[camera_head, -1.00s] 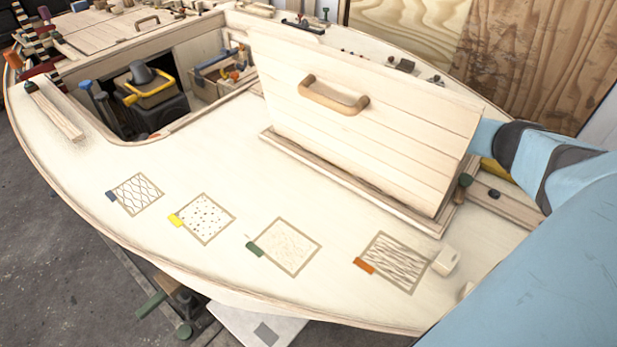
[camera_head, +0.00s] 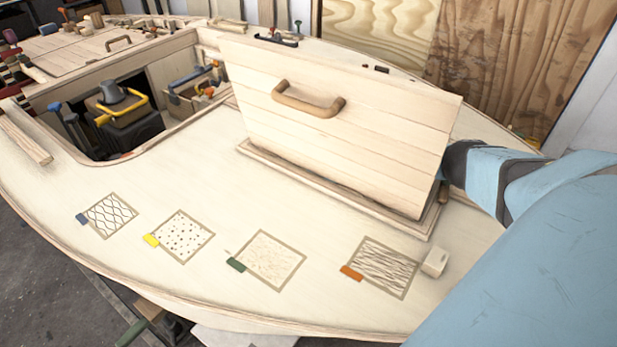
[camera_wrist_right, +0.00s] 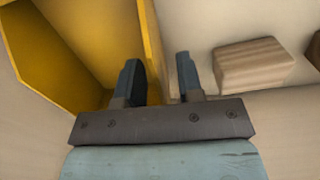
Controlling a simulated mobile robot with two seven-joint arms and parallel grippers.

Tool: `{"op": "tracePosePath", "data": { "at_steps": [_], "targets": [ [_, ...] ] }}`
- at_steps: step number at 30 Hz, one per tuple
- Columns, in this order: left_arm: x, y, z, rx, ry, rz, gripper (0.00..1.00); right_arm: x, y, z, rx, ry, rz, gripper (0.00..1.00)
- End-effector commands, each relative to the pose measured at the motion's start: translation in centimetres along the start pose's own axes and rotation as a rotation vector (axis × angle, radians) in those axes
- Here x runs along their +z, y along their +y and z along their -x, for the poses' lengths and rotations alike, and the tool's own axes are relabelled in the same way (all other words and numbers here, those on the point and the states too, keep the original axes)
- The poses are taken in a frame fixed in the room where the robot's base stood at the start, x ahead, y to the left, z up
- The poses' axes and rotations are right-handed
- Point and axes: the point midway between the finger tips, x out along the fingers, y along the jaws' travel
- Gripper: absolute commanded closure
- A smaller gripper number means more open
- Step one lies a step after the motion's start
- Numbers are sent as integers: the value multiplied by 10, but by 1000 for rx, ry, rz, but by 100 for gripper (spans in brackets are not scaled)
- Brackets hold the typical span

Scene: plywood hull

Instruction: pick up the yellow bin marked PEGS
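In the right wrist view a yellow bin (camera_wrist_right: 60,48) is at the upper left, seen from above into its inside, with its near parts cut off by the frame. No PEGS marking shows. My right gripper (camera_wrist_right: 160,80) is open, with one finger on the inner side of the bin's wall and the other on the outer side. A gap shows between the wall and the outer finger. In the head view my right arm reaches behind the raised hatch lid (camera_head: 340,135), which hides the gripper and the bin. My left gripper is out of view.
A wooden block (camera_wrist_right: 252,65) lies right of the gripper in the wrist view. An open hatch at left holds a toolbox with a yellow handle (camera_head: 125,108). Patterned squares with coloured tabs (camera_head: 182,236) and a small white block (camera_head: 435,262) are on the deck.

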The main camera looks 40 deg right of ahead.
Motion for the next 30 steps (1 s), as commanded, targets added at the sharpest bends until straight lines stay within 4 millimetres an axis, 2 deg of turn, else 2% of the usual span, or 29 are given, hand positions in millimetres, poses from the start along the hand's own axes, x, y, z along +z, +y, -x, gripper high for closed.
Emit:
{"op": "tracePosePath", "data": {
  "at_steps": [3,11,15,16,30],
  "targets": [
    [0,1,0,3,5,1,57,1,-1,-12,-1,-1,-2,66],
    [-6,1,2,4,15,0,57,1,-1,-13,-1,-1,-1,66],
    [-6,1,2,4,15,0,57,1,-1,-13,-1,-1,-1,98],
    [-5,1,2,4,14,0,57,1,-1,-13,-1,-1,-1,100],
    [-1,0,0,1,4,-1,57,1,0,-7,0,-1,-1,100]
  ]
}}
